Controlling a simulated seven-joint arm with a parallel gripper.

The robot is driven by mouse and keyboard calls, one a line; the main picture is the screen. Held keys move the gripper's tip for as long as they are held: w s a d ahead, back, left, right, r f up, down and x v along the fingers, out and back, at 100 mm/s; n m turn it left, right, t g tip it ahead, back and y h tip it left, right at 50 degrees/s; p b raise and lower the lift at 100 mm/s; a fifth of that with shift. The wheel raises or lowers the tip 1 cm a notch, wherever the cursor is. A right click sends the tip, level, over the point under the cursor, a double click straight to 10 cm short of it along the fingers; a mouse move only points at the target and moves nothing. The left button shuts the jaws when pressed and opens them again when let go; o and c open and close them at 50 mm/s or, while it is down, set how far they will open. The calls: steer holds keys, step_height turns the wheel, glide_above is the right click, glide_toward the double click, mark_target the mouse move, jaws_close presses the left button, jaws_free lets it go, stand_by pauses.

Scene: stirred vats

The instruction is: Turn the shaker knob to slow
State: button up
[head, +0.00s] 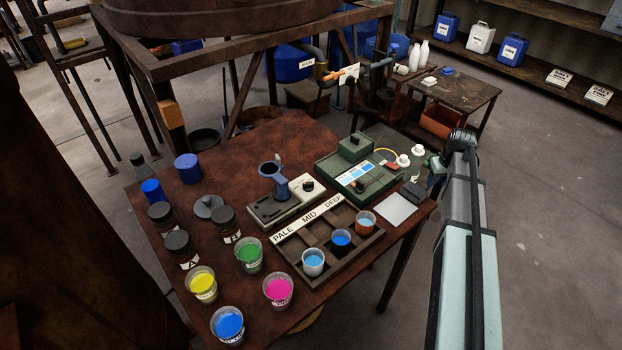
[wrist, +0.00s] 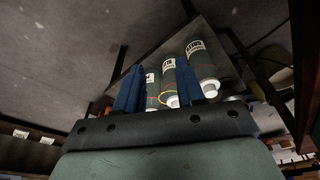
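The shaker (head: 285,205) is a low grey unit on the brown table in the head view, with a blue-grey cup-like holder on top. Its black knob (head: 308,186) sits on the pale panel at its right end. The knob's pointer and any speed markings are too small to read. My gripper shows in the wrist view (wrist: 158,80) with its two blue fingers apart and nothing held between them. In the head view my arm rises at the right, beyond the table's right edge and away from the shaker. The shaker does not show in the wrist view.
A green instrument box (head: 357,172) stands right of the shaker. In front is a rack (head: 322,262) marked PALE, MID, DEEP, holding cups. Several dye cups and dark jars fill the table's left. In the wrist view, several labelled bottles (wrist: 198,62) lie beyond the fingers.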

steer(key=a+r+n, duration=0.3)
steer(key=a+r, duration=0.2)
steer(key=a, duration=0.1)
steer(key=a+r+n, duration=0.4)
steer(key=a, duration=0.3)
steer(key=a+r+n+h, duration=0.1)
steer(key=a+r+n, duration=0.3)
steer(key=a, duration=0.3)
steer(key=shift+w+a+r, duration=0.1)
steer(key=shift+w+r, duration=0.05)
steer(key=shift+r, duration=0.7)
steer(key=s+a+r+n, duration=0.4)
steer(key=a, duration=0.6)
steer(key=n+g, duration=0.2)
steer(key=n, duration=0.1)
glide_toward(308, 185)
steer(key=shift+y, duration=0.3)
steer(key=f, duration=0.5)
steer(key=w+f, duration=0.1)
steer(key=f, duration=0.2)
steer(key=shift+d, duration=0.25)
steer(key=shift+c, duration=0.4)
jaws_close()
